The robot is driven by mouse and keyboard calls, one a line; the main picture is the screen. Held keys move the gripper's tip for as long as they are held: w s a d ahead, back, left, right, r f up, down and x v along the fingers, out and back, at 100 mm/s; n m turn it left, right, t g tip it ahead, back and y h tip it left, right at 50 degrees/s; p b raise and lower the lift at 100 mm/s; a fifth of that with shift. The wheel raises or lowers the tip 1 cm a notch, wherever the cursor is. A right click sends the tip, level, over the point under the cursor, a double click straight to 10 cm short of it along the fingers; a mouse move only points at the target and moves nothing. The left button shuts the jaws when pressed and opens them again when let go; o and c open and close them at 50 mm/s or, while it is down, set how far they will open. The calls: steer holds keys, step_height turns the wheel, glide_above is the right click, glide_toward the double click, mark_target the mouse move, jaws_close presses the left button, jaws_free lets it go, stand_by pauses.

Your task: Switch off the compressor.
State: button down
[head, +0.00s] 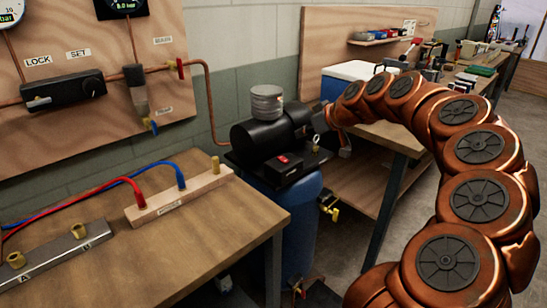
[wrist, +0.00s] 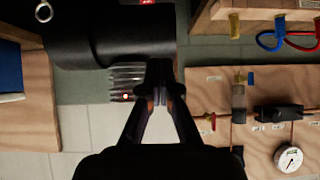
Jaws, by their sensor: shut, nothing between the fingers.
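The compressor has a black motor body (head: 262,134) on a blue tank (head: 290,215), between the left bench and the back bench. Its red switch (head: 284,159) sits on a black box on the near side. My gripper (head: 318,118) is at the right end of the motor body, its fingertips mostly hidden there. In the wrist view, my gripper (wrist: 158,68) is shut and empty, its tips overlapping the black motor body (wrist: 115,38). I cannot tell if they touch. The red switch (wrist: 148,2) shows only at the top edge, apart from the tips.
A wooden panel (head: 60,125) with gauges, a regulator and copper pipe stands at left. A metal ring (head: 316,140) stands right of the switch box. Open floor shows at right.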

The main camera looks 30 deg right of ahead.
steer(key=shift+w+d+f, duration=0.1)
steer(key=shift+d+f, duration=0.15)
steer(key=shift+d, duration=0.2)
steer(key=shift+w+d+f, duration=0.1)
steer(key=shift+d+f, duration=0.1)
steer(key=shift+d, duration=0.25)
steer(key=shift+a, duration=0.1)
steer(key=p, duration=0.2)
glide_above(285, 159)
step_height(285, 159, down, 6)
steer(key=shift+s+a+f, duration=0.1)
steer(key=shift+s, duration=0.05)
step_height(285, 159, down, 3)
steer(key=shift+f+p, duration=0.1)
steer(key=shift+p, duration=0.2)
steer(key=shift+f, duration=0.35)
steer(key=shift+f, duration=0.15)
